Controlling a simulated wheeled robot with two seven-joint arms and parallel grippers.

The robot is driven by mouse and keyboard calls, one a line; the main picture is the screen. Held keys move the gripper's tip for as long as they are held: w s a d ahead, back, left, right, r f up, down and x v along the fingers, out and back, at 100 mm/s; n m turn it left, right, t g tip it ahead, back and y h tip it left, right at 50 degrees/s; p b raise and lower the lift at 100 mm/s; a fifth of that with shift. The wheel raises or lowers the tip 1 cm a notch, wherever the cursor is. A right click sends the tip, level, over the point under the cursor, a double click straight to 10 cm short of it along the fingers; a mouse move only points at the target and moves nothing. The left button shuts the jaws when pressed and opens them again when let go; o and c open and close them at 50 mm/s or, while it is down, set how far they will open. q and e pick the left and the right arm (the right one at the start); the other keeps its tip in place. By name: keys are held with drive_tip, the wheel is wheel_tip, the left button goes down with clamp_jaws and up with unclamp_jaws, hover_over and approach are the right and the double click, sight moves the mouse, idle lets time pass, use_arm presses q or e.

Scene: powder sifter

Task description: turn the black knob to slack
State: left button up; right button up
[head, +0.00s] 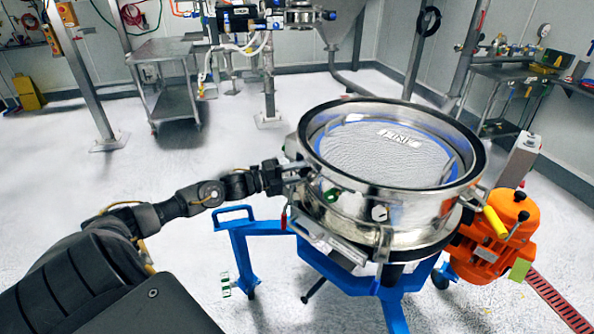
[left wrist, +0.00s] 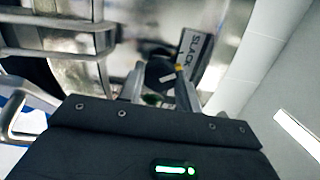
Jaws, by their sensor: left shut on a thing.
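My left gripper (head: 298,172) reaches the left side of the drum from the left. In the left wrist view its two grey fingers (left wrist: 160,88) are shut on the black knob (left wrist: 159,72). A label reading SLACK (left wrist: 192,50) is on the steel just right of the knob. The knob's pointer direction is not clear. In the head view the gripper hides the knob. My right gripper is not in view.
The sifter stands on a blue wheeled frame (head: 240,247). An orange motor (head: 510,235) with a yellow handle is at its right. A steel cart (head: 170,100) and a post stand behind on the left.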

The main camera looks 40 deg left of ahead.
use_arm(q)
drive_tip(key=shift+a+r+n+p, duration=0.1)
drive_tip(key=shift+n+p, duration=0.2)
drive_tip(key=shift+n, duration=0.9)
drive_tip(key=o, duration=1)
drive_tip(key=shift+c, duration=0.2)
drive_tip(key=shift+s, duration=0.1)
drive_tip(key=shift+s+a+f, duration=0.15)
drive_tip(key=shift+s+f, duration=0.1)
drive_tip(key=b+v, duration=0.1)
drive_tip(key=v, duration=0.9)
drive_tip(key=shift+r+b, duration=0.2)
drive_tip(key=shift+b, duration=0.2)
